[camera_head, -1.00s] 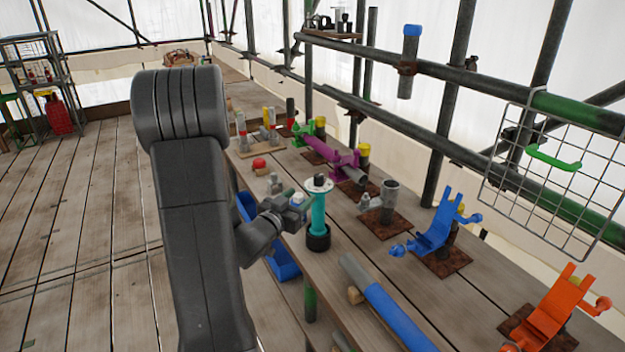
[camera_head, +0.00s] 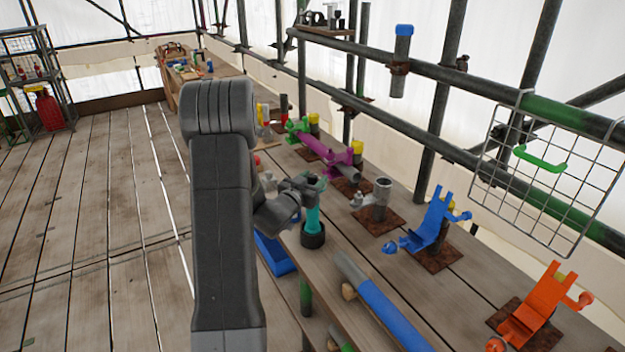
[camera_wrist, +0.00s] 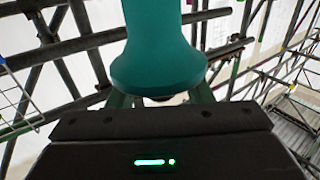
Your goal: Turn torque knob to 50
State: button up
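I cannot tell which part is the torque knob, and no scale is readable. My gripper (camera_head: 308,187) is at the tool's upper end and covers its top in the head view. In the wrist view the teal flared body (camera_wrist: 160,65) is very close and fills the upper middle. The fingers show partly behind it, one on each side. Whether they touch or grip it is hidden.
A blue and grey pipe (camera_head: 380,308) lies in front. A grey post on a rusty plate (camera_head: 381,200), a blue bracket (camera_head: 436,222) and an orange bracket (camera_head: 540,310) stand to the right.

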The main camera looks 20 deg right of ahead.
jog(key=c, duration=0.8)
jog(key=shift+o, duration=0.2)
jog(key=shift+f+b, duration=0.15)
jog(key=shift+b, duration=0.4)
jog(key=shift+n+t+y+b, duration=0.3)
jog(key=shift+t+b, duration=0.1)
jog(key=shift+b, duration=0.2)
jog(key=shift+f+n+t+y+b, duration=0.1)
jog(key=shift+n+t+y+b, duration=0.3)
jog(key=shift+b, duration=0.65)
jog(key=n+t+y+b, duration=0.1)
jog(key=b, duration=0.2)
jog(key=shift+r+n+t+y+b, duration=0.25)
jog(key=shift+n+t+y+b, duration=0.2)
jog(key=shift+y+b, duration=0.2)
jog(key=o, duration=0.9)
